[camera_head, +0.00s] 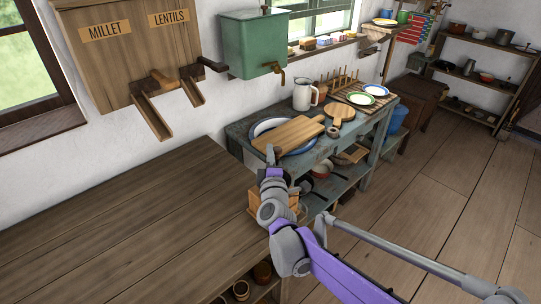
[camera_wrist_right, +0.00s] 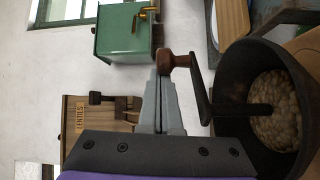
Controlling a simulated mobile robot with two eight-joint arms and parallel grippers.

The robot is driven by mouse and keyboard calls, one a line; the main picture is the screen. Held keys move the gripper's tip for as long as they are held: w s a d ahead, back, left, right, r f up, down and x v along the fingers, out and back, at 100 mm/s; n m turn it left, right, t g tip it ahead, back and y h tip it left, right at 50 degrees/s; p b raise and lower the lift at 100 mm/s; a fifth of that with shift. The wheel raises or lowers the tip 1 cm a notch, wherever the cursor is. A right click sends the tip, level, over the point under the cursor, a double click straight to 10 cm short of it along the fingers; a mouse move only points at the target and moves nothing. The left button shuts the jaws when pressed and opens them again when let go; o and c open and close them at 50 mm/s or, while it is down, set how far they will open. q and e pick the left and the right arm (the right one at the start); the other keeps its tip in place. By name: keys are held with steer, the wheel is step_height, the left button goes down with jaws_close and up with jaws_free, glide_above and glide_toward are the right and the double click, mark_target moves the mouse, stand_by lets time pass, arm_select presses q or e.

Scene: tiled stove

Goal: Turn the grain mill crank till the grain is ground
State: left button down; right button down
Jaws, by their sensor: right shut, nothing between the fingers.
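In the right wrist view, the grain mill's dark round hopper (camera_wrist_right: 233,75) is at the right, with pale grain (camera_wrist_right: 277,105) inside. Its dark crank arm (camera_wrist_right: 200,90) ends in a brown wooden knob (camera_wrist_right: 167,61). My right gripper (camera_wrist_right: 161,82) is shut and empty, its fingertips close to the knob; whether they touch it I cannot tell. In the head view, my right gripper (camera_head: 271,155) is above the right end of the wooden table. A light wooden box (camera_head: 260,207), seemingly the mill's base, is partly hidden behind my arm. My left gripper is not in view.
The wooden table (camera_head: 120,225) is bare on its left. Millet and lentil dispensers (camera_head: 130,50) and a green tank (camera_head: 252,45) hang on the wall. A blue-grey side table (camera_head: 365,125) with boards, plates and a jug (camera_head: 303,95) stands beyond.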

mark_target(280, 152)
steer(key=shift+d+b, duration=0.35)
steer(key=shift+d, duration=0.75)
steer(key=shift+s+d, duration=0.1)
steer(key=shift+d, duration=0.35)
stand_by(1.8)
